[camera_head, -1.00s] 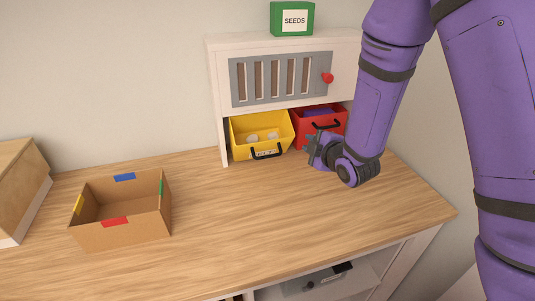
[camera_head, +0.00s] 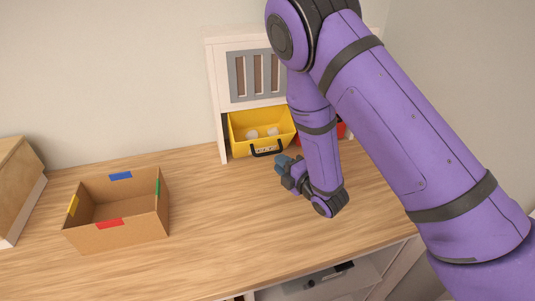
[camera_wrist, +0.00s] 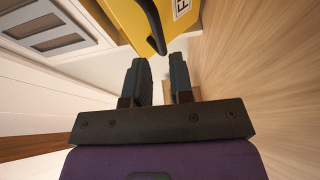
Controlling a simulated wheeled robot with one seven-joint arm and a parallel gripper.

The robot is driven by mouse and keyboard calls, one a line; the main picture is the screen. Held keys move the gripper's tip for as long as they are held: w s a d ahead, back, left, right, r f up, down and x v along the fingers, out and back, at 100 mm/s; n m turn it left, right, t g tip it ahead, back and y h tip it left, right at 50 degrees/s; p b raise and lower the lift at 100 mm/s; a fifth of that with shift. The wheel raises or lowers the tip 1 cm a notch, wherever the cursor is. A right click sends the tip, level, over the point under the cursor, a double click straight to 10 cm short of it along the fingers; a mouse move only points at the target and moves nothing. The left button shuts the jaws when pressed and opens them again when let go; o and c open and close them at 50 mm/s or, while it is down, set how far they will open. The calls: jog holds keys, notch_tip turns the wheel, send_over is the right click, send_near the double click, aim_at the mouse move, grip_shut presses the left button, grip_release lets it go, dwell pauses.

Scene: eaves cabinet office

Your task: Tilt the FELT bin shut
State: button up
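The yellow bin (camera_head: 240,122) is tilted open in the left bay of the white cabinet, with pale round items inside and a black handle on its front. In the wrist view the yellow bin (camera_wrist: 133,18) shows its handle and part of a label starting with F, so I take it for the FELT bin. My gripper (camera_head: 283,163) is in front of and below the bin's right side, apart from it. In the wrist view my gripper (camera_wrist: 160,76) has a gap between its fingers, with nothing held.
A red bin (camera_head: 341,130) beside the yellow one is mostly hidden by my arm. The cabinet (camera_head: 215,85) has a grey slotted panel above. An open cardboard box (camera_head: 120,232) with coloured tapes stands left on the wooden desk. Desk space between box and cabinet is clear.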

aim_at(268, 154)
jog(key=x, duration=0.6)
jog(key=shift+w+a, duration=0.2)
jog(key=shift+w, duration=0.1)
jog(key=shift+c, duration=0.4)
grip_shut()
